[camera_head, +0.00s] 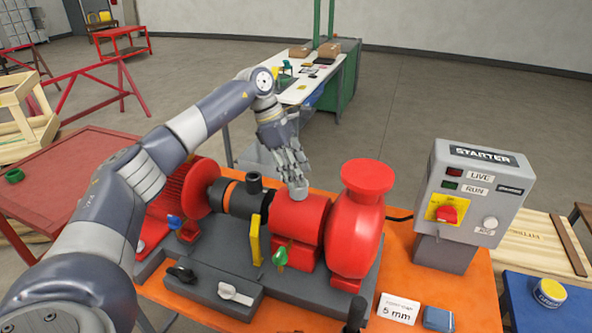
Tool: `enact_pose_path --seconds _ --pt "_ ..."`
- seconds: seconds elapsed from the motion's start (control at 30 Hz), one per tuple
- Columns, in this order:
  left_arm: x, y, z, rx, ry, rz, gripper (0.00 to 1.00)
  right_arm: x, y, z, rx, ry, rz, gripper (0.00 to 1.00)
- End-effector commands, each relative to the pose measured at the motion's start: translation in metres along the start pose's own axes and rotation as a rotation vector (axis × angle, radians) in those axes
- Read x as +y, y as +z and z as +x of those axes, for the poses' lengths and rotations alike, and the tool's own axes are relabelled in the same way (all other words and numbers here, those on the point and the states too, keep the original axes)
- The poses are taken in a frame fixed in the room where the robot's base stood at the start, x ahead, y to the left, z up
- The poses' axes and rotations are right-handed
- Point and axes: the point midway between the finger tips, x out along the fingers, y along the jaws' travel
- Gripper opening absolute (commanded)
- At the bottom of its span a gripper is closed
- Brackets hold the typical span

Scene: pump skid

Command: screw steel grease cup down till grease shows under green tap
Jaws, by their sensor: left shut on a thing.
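The steel grease cup (299,193) sits on top of the red bearing housing (300,222) in the middle of the pump skid. My left gripper (296,180) comes down on it from above, its fingers shut around it and hiding its upper part. The green tap (280,257) is on the front of the same housing, below and slightly left of the cup. I cannot make out any grease under the tap. My right gripper is not in view.
The red pump casing (357,220) stands close right of the cup. A black coupling (243,199) and a yellow upright plate (255,240) are to its left. A grey starter box (473,195) stands at right. A white "5 mm" card (398,308) lies on the orange bench (452,292).

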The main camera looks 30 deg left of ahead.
Motion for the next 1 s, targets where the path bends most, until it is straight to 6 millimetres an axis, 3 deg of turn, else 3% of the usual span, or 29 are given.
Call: enact_pose_path --seconds 0.33,0.37,0.43,0.47,0.8,1.0 --pt "0.0 0.0 0.001 0.001 -0.001 0.002 0.17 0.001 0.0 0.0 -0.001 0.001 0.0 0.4" --pt "0.0 0.0 0.001 0.001 -0.001 0.002 0.44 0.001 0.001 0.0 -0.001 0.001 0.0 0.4" --pt "0.0 0.0 0.001 0.001 -0.001 0.002 0.59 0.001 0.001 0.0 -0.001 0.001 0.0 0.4" --pt "0.0 0.0 0.001 0.001 -0.001 0.002 0.62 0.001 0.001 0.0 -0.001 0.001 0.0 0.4" --pt "0.0 0.0 -0.001 0.0 0.0 0.001 0.62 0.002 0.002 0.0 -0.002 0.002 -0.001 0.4" --pt "0.001 0.0 -0.026 -0.001 0.004 0.0 0.62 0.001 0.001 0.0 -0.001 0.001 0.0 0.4"
